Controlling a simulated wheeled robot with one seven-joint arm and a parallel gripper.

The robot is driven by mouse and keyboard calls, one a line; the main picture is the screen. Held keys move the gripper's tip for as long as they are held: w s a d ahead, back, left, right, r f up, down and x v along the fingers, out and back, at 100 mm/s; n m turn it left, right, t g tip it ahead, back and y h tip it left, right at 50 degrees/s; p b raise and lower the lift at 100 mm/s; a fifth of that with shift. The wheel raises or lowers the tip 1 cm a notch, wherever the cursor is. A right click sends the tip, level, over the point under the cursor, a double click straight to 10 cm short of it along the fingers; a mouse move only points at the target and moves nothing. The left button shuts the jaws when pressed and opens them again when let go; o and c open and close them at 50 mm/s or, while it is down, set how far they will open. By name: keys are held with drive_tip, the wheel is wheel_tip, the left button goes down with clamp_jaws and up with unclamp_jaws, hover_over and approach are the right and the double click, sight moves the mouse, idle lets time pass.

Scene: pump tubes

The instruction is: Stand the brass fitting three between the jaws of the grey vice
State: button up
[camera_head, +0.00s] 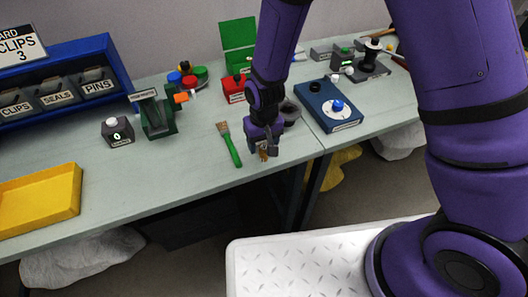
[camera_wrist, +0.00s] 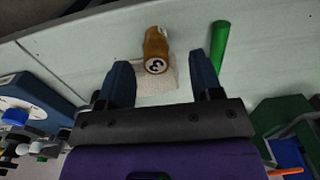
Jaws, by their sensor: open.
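The brass fitting (camera_wrist: 156,42), a short ochre cylinder marked 3 on one end, is at the front of the bench. Whether it stands or lies I cannot tell. In the head view only a bit of it (camera_head: 263,155) shows below my gripper (camera_head: 262,141). In the wrist view my gripper (camera_wrist: 161,78) is open and empty, with the fitting just beyond the gap between its fingertips. A pale square patch (camera_wrist: 150,84) lies by the fitting. A small grey blocky thing (camera_head: 320,54) at the back may be the grey vice; it is too small to be sure.
A green-handled brush (camera_head: 231,148) lies close left of my gripper. A blue box (camera_head: 330,106) with knobs is to the right. A green stand (camera_head: 157,116), a grey counter box (camera_head: 117,133) and a yellow tray (camera_head: 42,200) are at left. The front edge is near.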

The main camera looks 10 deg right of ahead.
sight(264, 146)
drive_tip(key=shift+w+d+f, duration=0.15)
drive_tip(key=shift+f, duration=2.45)
clamp_jaws()
drive_tip(key=shift+r, duration=0.15)
